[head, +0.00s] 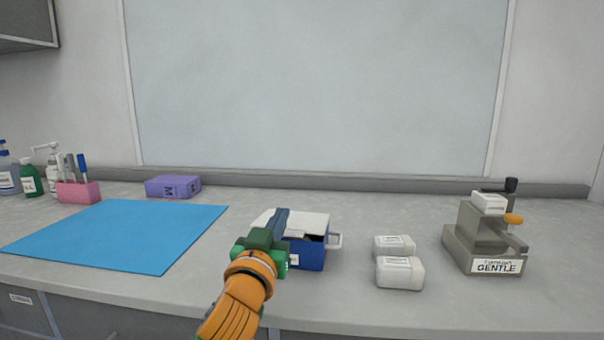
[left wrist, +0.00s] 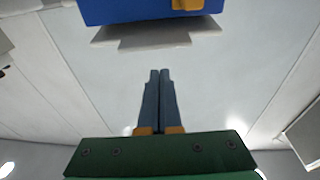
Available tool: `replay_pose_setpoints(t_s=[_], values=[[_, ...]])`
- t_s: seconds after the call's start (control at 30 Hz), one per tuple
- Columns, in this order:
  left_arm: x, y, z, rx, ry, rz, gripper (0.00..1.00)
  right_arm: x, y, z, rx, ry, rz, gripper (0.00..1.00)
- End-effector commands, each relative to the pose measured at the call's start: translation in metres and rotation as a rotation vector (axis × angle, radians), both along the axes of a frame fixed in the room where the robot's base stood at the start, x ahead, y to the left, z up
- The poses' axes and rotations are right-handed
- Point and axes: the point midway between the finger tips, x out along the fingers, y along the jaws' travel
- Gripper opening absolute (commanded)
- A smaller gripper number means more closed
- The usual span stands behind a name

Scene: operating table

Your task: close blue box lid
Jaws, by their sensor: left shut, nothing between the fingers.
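The blue box (head: 311,257) stands near the counter's front edge, right of the blue mat. Its white lid (head: 308,221) lies over the top, with a dark gap under its front right part. My left gripper (head: 282,213) is shut and empty, in front of the box's left part, its fingers overlapping the lid in the head view. I cannot tell whether they touch it. In the left wrist view the closed fingers (left wrist: 159,73) point toward a blue surface (left wrist: 130,9) with a yellow-orange piece at the top edge. My right gripper is out of view.
Two white labelled packs (head: 400,274) sit right of the box. A grey device (head: 484,240) with a black knob stands farther right. The blue mat (head: 120,233), purple box (head: 173,187) and pink pen holder (head: 78,192) are left. The counter behind the box is clear.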

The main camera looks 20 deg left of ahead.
Motion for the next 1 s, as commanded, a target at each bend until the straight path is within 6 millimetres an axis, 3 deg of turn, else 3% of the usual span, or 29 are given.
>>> replay_pose_setpoints(t_s=[0.03,0.4,1.0], values=[[-0.002,-0.001,-0.013,-0.003,0.001,-0.001,0.0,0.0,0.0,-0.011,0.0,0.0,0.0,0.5],[-0.009,-0.002,-0.046,-0.002,0.005,0.0,0.0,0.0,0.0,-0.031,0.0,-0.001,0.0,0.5],[-0.008,-0.002,-0.062,-0.002,0.012,0.0,0.0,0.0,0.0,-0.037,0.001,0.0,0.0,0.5]])
